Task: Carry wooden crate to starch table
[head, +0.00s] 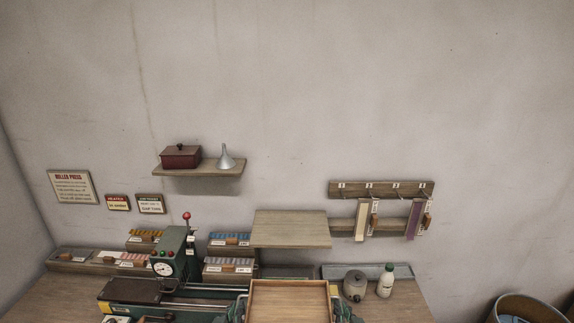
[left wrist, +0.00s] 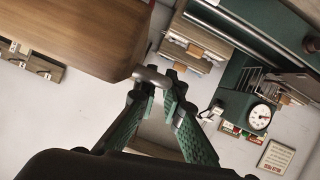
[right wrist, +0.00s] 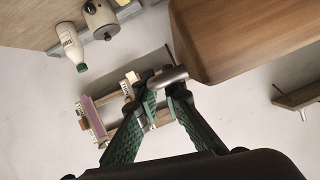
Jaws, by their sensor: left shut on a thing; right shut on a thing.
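The wooden crate (head: 290,303) is at the bottom middle of the head view, its near part cut off. Its side fills the upper left of the left wrist view (left wrist: 75,45) and the upper right of the right wrist view (right wrist: 245,40). My left gripper (left wrist: 168,84) is shut on a round metal handle at the crate's left side. My right gripper (right wrist: 166,90) is shut on the matching handle at the right side. Which surface is the starch table I cannot tell; a wooden worktop (head: 395,307) runs behind the crate.
A green press with a dial (head: 165,268) stands left of the crate. Behind are card trays (head: 228,267) and a raised board (head: 291,229). A grey jar (head: 355,286) and white bottle (head: 385,282) stand to the right. A round tub (head: 528,308) is at lower right.

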